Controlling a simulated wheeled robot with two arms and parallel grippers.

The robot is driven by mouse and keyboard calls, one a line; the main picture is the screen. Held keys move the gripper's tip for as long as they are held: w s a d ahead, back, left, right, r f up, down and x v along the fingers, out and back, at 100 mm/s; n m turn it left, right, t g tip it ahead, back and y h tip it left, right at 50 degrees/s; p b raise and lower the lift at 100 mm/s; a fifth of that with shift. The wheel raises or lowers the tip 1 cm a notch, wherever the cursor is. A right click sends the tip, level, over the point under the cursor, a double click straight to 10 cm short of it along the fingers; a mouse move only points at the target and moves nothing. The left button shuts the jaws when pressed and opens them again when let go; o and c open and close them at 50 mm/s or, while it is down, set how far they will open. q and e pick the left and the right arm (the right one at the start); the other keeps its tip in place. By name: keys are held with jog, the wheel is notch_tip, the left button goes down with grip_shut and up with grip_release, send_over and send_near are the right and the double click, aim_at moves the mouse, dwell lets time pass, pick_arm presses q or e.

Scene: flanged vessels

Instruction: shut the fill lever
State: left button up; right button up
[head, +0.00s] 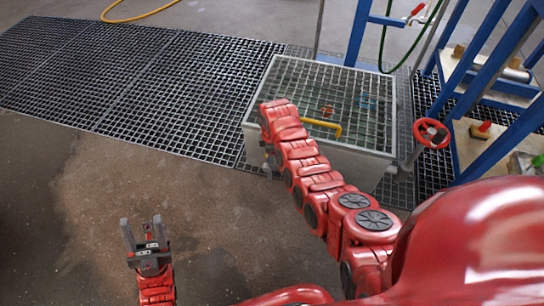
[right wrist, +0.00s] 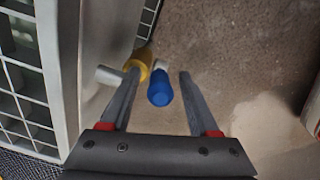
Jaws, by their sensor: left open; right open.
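A lever with a blue grip (right wrist: 160,93) shows in the right wrist view, between the two fingers of my right gripper (right wrist: 159,74). I take it to be the fill lever. It joins a yellow fitting (right wrist: 144,62) beside a grey pipe stub (right wrist: 108,75). My right gripper is open, with the blue grip nearer its left finger; whether either finger touches it I cannot tell. In the head view my right arm hides the lever and that gripper at the grated tank's (head: 255,112) left front. My left gripper (head: 143,224) is open and empty over the floor, lower left.
A red handwheel (head: 431,133) and blue frame (head: 490,60) stand to the right. Black floor grating (head: 120,75) lies behind. A yellow hose (head: 140,17) lies far back. The left floor is clear.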

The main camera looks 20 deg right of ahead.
grip_shut()
dwell(1.3)
